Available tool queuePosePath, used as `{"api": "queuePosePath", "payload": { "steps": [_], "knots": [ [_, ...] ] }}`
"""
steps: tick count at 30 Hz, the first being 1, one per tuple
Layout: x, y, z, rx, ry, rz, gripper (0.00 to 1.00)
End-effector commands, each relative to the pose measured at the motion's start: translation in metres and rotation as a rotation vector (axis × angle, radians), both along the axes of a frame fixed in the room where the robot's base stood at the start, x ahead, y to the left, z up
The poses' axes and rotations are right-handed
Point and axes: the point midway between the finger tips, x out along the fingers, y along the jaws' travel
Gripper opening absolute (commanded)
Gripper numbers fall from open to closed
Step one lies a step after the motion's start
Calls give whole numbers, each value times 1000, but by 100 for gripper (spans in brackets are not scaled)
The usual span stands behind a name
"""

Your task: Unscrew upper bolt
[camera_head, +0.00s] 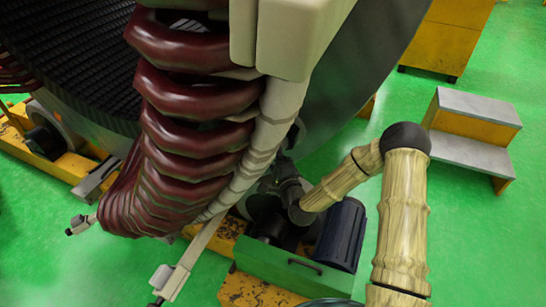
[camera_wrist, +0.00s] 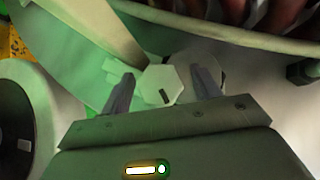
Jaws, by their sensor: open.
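A pale hexagonal bolt head (camera_wrist: 161,86) with a dark slot mark is in the middle of the wrist view. My gripper (camera_wrist: 163,74) has its two dark fingers apart, one on each side of the bolt head. Small gaps show between the fingers and the head, and it is not clamped. In the head view my gripper (camera_head: 283,168) is at the right side of the stator (camera_head: 190,120). The bolt cannot be made out there, and the fingertips are hard to see.
A darker bolt or nut (camera_wrist: 302,70) sticks out at the right of the wrist view. A round white part with a dark centre (camera_wrist: 22,135) is at left. In the head view a blue motor (camera_head: 341,235) stands below my arm, and grey-topped steps (camera_head: 473,130) stand right.

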Motion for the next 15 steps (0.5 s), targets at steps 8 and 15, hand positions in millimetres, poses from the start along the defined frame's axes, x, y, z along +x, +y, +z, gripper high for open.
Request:
{"api": "queuePosePath", "payload": {
  "steps": [8,15],
  "knots": [
    [0,0,0,0,0,0,19],
    [0,0,0,-9,3,0,18]
  ]
}}
